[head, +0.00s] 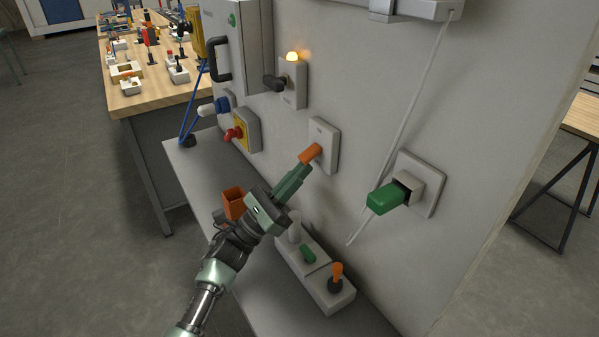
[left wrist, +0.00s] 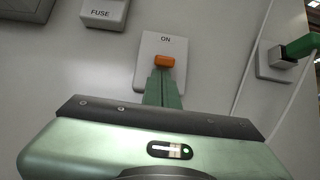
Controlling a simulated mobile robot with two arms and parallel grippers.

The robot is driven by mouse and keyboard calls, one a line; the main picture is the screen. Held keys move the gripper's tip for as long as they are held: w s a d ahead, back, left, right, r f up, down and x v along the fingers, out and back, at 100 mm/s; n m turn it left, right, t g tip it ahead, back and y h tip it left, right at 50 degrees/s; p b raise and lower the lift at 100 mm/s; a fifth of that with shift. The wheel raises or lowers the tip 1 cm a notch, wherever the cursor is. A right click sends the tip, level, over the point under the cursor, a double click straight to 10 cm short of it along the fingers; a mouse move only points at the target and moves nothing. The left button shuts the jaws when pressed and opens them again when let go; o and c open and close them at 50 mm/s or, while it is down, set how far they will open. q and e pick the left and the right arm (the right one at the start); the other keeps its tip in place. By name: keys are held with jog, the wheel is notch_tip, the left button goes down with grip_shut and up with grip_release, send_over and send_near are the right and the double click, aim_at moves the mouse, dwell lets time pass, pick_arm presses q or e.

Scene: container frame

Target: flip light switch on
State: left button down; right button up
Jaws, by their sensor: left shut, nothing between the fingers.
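The light switch is an orange lever (head: 311,153) on a pale wall plate (head: 329,137). In the left wrist view the plate (left wrist: 177,48) reads "ON" above the orange lever (left wrist: 164,61). My left gripper (head: 303,169) is shut and empty. Its green fingertips (left wrist: 161,76) are at the lower end of the lever; I cannot tell whether they touch it. The tips hide part of the lever's underside, and its exact position is hard to read. My right gripper is not in view.
A green-handled plug (head: 385,199) juts from the wall at right, beside a hanging white cord (head: 404,110). An amber lamp (head: 292,57) glows above a black knob. Below, a grey shelf (head: 265,290) holds an orange box (head: 233,203) and a switch block (head: 318,283).

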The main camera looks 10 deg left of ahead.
pick_arm(q)
jog(key=r+g+y+p, duration=0.1)
jog(key=p, duration=0.2)
jog(key=s+a+r+g+y+p, duration=0.1)
jog(key=p, duration=0.3)
jog(key=r+g+y+p, duration=0.1)
jog(key=p, duration=0.2)
jog(key=shift+s+a+r+g+y, duration=0.2)
jog(key=shift+r+g+y, duration=0.1)
jog(key=shift+g+y, duration=0.1)
jog(key=shift+g+y+p, duration=0.3)
jog(key=shift+p, duration=0.25)
jog(key=shift+s+a+f+b, duration=0.1)
jog(key=shift+f+b, duration=0.15)
jog(key=shift+b, duration=0.05)
jog(key=b, duration=0.4)
send_near(300, 160)
jog(key=shift+s, duration=0.1)
jog(key=shift+p, duration=0.3)
